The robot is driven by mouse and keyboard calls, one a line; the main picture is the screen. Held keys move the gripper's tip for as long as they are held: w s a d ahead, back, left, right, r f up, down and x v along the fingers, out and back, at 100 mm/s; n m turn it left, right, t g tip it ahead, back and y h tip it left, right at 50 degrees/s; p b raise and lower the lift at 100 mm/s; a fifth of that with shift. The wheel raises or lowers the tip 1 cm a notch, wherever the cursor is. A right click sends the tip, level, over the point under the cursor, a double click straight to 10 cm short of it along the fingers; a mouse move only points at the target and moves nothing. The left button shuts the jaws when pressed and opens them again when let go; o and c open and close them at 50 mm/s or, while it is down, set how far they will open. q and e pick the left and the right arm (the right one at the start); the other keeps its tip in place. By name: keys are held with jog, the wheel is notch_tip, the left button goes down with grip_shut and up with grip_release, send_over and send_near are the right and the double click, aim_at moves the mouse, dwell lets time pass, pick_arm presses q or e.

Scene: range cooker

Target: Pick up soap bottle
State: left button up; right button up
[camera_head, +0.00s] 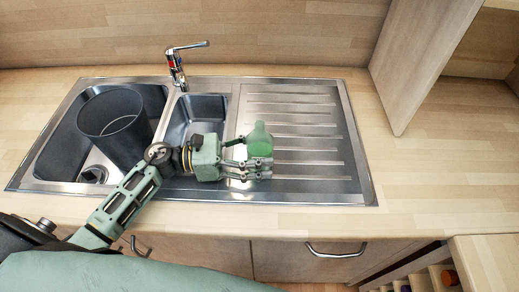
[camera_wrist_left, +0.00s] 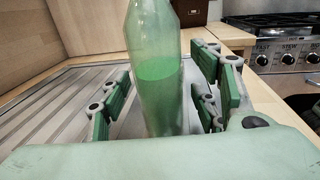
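The soap bottle (camera_head: 259,141) is green and translucent and stands upright on the ribbed drainboard, near its left side. In the left wrist view the bottle (camera_wrist_left: 157,85) stands between the fingers, with green liquid inside. My left gripper (camera_head: 250,168) reaches in from the left with its fingers on either side of the bottle. In the left wrist view the gripper (camera_wrist_left: 165,105) is open, with a visible gap between the bottle and the fingers on the left. The fingers on the right are closer to it; contact there is unclear. My right gripper is not in view.
A dark bin (camera_head: 115,124) stands tilted in the left sink basin. The chrome tap (camera_head: 177,66) rises behind the small basin. A wooden panel (camera_head: 420,60) stands right of the drainboard (camera_head: 310,150). A stove (camera_wrist_left: 285,50) shows at the back right. The right counter is clear.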

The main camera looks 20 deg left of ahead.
aim_at(260, 130)
pick_arm(q)
jog(key=c, duration=1.3)
jog(key=shift+r, duration=0.15)
notch_tip(260, 130, up, 9)
jog(key=shift+r+b, duration=0.1)
jog(key=shift+b, duration=0.8)
jog(key=shift+r, duration=0.35)
